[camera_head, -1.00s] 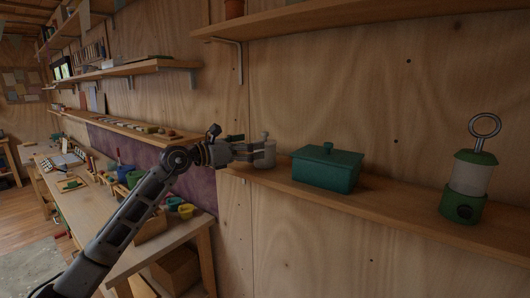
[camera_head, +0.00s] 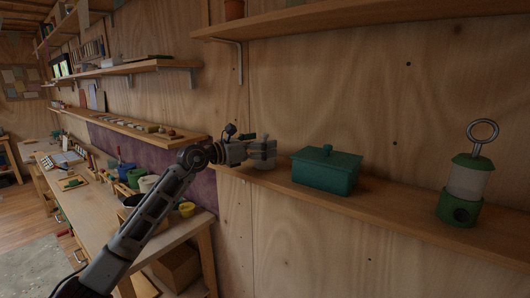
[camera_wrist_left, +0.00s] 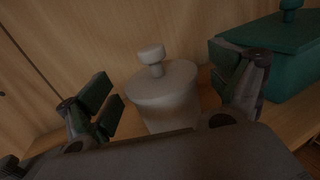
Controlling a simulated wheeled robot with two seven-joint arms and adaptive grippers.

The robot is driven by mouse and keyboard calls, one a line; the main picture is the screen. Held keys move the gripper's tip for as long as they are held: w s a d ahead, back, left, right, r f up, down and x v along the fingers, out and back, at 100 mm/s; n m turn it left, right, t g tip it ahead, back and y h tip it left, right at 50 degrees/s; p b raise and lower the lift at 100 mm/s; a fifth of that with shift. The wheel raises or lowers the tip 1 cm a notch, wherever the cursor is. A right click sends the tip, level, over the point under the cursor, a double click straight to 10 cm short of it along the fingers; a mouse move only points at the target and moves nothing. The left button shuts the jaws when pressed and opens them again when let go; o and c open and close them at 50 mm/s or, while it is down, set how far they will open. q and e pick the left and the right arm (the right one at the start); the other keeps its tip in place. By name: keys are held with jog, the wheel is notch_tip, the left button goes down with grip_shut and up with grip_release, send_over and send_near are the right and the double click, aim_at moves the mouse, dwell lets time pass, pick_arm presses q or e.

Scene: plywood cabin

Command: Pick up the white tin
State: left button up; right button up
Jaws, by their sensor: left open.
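The white tin (camera_wrist_left: 165,95), with a round knob on its lid, stands upright on the wooden shelf in the left wrist view. It sits between the spread fingers of my left gripper (camera_wrist_left: 165,100). The fingers are open, and a gap shows on the tin's left side; its lower part is hidden behind the gripper body. In the head view my left gripper (camera_head: 256,150) is at the shelf's left end and mostly covers the tin (camera_head: 268,159). My right gripper is in neither view.
A teal lidded box (camera_head: 325,171) stands on the shelf (camera_head: 390,203) just right of the tin. A green and white lantern (camera_head: 464,185) stands further right. An upper shelf (camera_head: 330,16) hangs above. A cluttered workbench (camera_head: 160,240) is at lower left.

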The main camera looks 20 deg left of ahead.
pick_arm(q)
jog(key=shift+w+d, duration=0.4)
jog(key=shift+w, duration=0.1)
jog(key=c, duration=1.3)
jog(key=shift+r, duration=0.2)
jog(key=shift+c, duration=0.2)
jog(key=shift+r+b, duration=0.45)
jog(key=shift+r, duration=4.35)
